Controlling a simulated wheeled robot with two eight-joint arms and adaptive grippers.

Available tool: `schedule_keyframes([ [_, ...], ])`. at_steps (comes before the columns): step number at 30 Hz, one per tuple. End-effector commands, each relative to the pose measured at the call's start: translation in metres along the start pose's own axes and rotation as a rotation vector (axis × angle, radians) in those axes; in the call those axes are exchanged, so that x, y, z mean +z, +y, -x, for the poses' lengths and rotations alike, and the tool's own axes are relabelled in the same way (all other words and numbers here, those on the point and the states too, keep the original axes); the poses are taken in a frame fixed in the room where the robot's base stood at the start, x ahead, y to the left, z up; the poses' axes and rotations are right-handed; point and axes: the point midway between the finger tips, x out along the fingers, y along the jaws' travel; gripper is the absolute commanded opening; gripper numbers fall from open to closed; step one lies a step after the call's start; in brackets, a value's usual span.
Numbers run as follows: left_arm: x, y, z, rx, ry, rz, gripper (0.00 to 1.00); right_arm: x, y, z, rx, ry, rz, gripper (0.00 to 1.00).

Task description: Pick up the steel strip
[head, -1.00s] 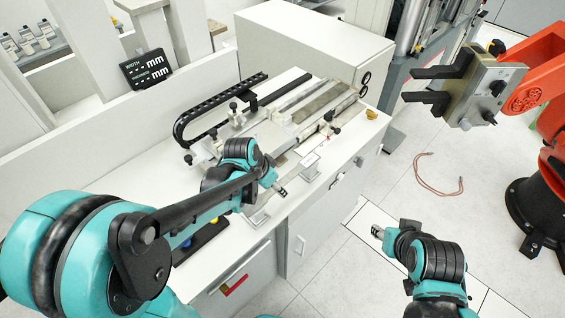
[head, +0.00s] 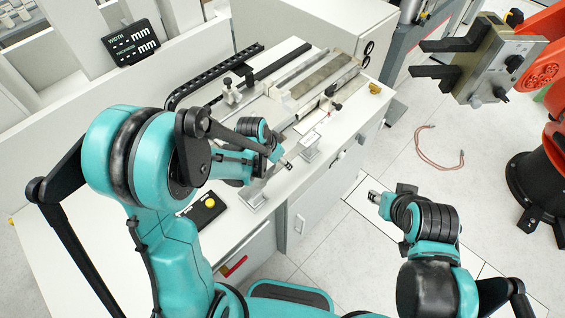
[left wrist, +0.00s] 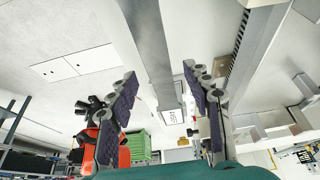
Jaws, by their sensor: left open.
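A long flat grey metal bar, which looks like the steel strip (left wrist: 150,45), runs down from the top of the left wrist view between my two fingers. It ends near a small plate with a pale label. My left gripper (left wrist: 160,78) is open, with a finger on either side of the bar and visible gaps. In the head view my left gripper (head: 287,165) is over the bench's front edge, beside small metal stands (head: 309,154); the strip is hard to make out there. My right gripper (head: 374,197) is beyond the bench front, too small to read.
The white bench (head: 340,150) carries a measuring fixture with grey rails (head: 325,75) and a black cable chain (head: 215,75). A black display (head: 133,45) stands behind. A red robot arm (head: 540,75) with a black-jawed gripper is at right. A cable loop (head: 440,150) lies on the floor.

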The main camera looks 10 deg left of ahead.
Motion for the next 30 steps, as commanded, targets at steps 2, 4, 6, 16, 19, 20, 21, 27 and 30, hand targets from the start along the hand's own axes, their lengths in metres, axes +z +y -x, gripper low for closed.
schedule_keyframes([
  [2,0.0,0.0,0.0,0.0,0.0,0.0,0.5,0.0,0.0,0.0,0.0,0.0,0.0,0.4],
  [4,0.0,0.0,0.001,0.0,0.0,0.0,0.5,0.0,0.0,0.0,0.0,0.0,0.0,0.4],
  [6,0.0,0.0,0.001,0.0,0.0,0.0,0.34,0.0,0.0,0.0,0.0,0.0,0.0,0.4],
  [16,0.0,0.0,0.001,0.0,0.001,0.0,0.0,0.0,0.0,0.0,0.0,0.0,0.0,0.4],
  [19,0.0,0.0,0.001,0.0,0.001,0.0,0.0,0.0,0.0,0.0,0.0,0.0,0.0,0.4],
  [20,0.0,0.0,0.001,0.0,0.001,0.0,0.0,0.0,0.0,0.0,0.0,0.0,0.0,0.4],
  [21,-0.001,0.0,0.002,0.0,0.001,0.0,0.0,0.0,0.0,0.0,0.0,0.0,0.0,0.4],
  [27,-0.005,0.0,0.013,0.0,0.001,0.0,0.0,-0.002,0.0,0.003,0.0,0.0,0.0,0.4],
  [30,-0.01,0.0,0.025,0.0,0.001,0.0,0.0,-0.003,0.0,0.004,0.0,0.0,0.0,0.4],
])
